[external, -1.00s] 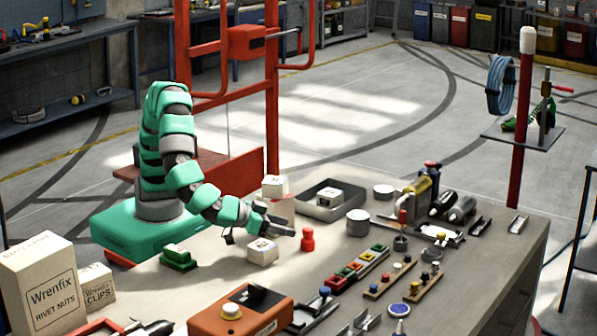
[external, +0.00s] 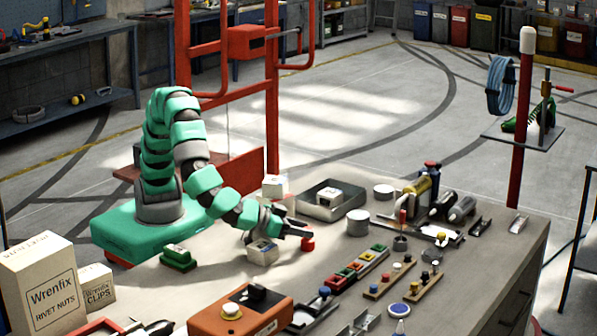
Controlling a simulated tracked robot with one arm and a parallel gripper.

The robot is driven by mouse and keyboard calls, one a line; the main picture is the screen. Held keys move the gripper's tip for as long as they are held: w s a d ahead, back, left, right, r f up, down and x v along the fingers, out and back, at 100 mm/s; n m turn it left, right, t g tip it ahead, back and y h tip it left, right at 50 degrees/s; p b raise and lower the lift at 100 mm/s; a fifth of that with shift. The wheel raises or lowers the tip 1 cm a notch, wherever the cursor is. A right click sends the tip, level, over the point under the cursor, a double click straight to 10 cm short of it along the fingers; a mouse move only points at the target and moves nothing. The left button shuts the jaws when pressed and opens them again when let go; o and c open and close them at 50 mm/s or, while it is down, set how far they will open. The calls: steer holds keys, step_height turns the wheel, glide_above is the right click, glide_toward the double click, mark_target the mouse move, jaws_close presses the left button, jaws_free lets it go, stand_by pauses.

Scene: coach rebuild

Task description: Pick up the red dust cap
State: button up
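A small red piece (external: 308,244), which looks like the red dust cap, stands upright on the workbench (external: 330,225) in the middle of the external view. My gripper (external: 299,230) reaches in from the left, low over the bench, with its fingertips at the upper part of the red piece. The fingers hide its top knob. I cannot tell whether they touch it or whether they are open or shut.
A grey tray (external: 322,213) with a small box stands behind. A round tin (external: 358,222) is to the right. A row of coloured blocks (external: 358,262) lies in front right.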

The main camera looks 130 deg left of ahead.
steer(key=c, duration=0.6)
steer(key=shift+c, duration=0.2)
